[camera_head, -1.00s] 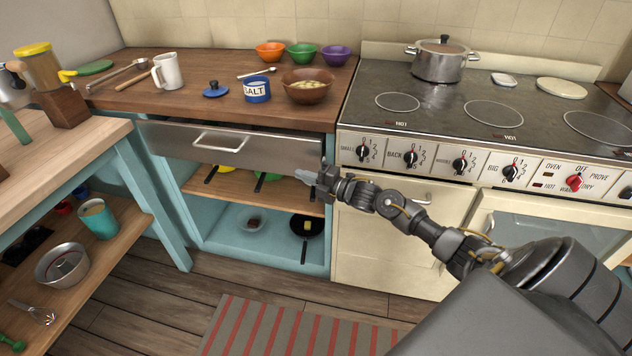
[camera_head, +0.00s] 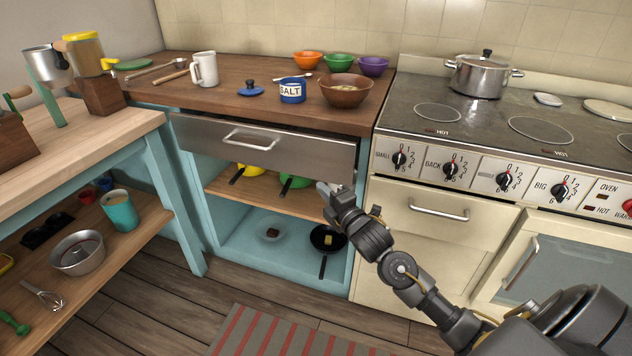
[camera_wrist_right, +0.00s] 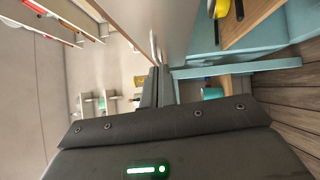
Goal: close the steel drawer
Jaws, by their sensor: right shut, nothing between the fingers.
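The steel drawer (camera_head: 295,152) is under the wooden counter, above open blue shelves. It has a pale bar handle (camera_head: 250,139). A dark gap shows along its top edge, and its front stands a little out from the cabinet. The drawer front also shows edge-on at the top of the right wrist view (camera_wrist_right: 165,22). My right gripper (camera_head: 323,190) is shut and empty, in front of the shelves just below the right part of the drawer front. I cannot tell whether it touches the drawer. My left gripper is not in view.
The shelves below hold a yellow pan (camera_head: 248,170), a green pan (camera_head: 295,182) and a black pan (camera_head: 327,240). The cream stove (camera_head: 440,215) stands at the right. A wooden side table (camera_head: 75,150) stands at the left. The floor between is clear apart from a striped rug (camera_head: 290,335).

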